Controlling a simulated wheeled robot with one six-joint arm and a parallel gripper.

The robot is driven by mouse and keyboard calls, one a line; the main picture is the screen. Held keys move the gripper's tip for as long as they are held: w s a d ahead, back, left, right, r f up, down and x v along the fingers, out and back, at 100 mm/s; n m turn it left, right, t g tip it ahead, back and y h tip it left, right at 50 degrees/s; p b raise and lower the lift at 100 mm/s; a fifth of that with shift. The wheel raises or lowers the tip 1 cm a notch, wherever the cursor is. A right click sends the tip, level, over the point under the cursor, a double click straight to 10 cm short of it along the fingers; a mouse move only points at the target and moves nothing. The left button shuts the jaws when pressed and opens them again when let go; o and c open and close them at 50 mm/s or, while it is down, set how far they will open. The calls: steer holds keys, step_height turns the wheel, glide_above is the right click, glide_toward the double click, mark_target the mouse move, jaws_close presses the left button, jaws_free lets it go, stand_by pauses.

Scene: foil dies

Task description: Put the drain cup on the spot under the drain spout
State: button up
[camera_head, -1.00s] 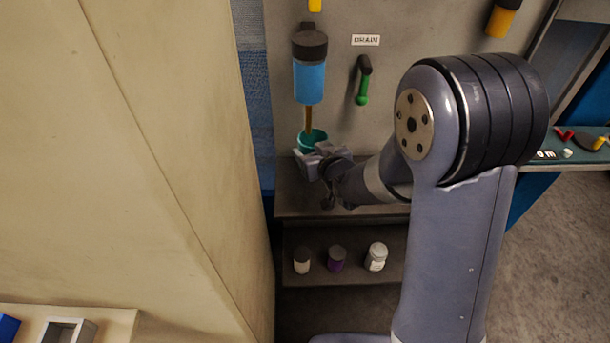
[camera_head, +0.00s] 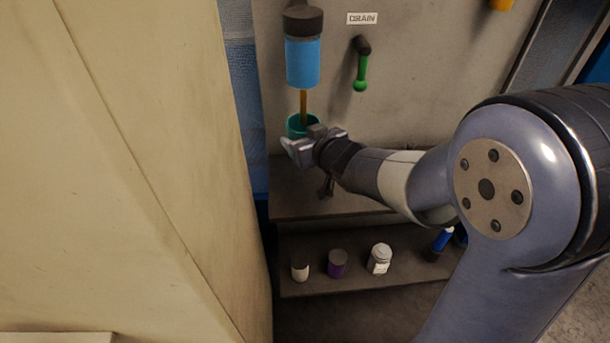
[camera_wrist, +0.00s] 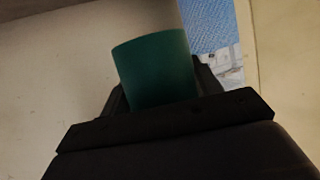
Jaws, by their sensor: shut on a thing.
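The drain cup (camera_head: 297,121) is green-teal and upright, directly below the brown drain spout (camera_head: 303,105) in the head view. The spout hangs from a blue cylinder with a dark cap (camera_head: 302,62). My gripper (camera_head: 300,146) is at the cup's near side and shut on it. In the wrist view the cup (camera_wrist: 156,68) sits between the dark fingers of my gripper (camera_wrist: 160,95). The spot under the spout is hidden by the cup and my gripper. I cannot tell whether the cup's base touches the shelf.
A DRAIN label (camera_head: 362,18) and a green-handled lever (camera_head: 361,70) are on the grey panel. Below is a grey shelf (camera_head: 300,200). A beige wall (camera_head: 130,170) stands close on the left.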

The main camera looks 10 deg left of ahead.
step_height(320, 180, down, 8)
steer(key=shift+f+b, duration=0.2)
steer(key=shift+b, duration=0.95)
steer(key=shift+f, duration=0.1)
steer(key=o, duration=1)
steer(key=shift+f, duration=0.1)
steer(key=shift+r, duration=0.2)
steer(key=shift+s+d+r, duration=0.15)
steer(key=p+v, duration=0.1)
steer(key=v, duration=0.9)
steer(key=shift+r+p, duration=0.1)
steer(key=shift+p, duration=0.25)
steer(key=shift+s+d+r, duration=0.1)
steer(key=shift+s+d, duration=0.3)
steer(key=shift+s, duration=0.2)
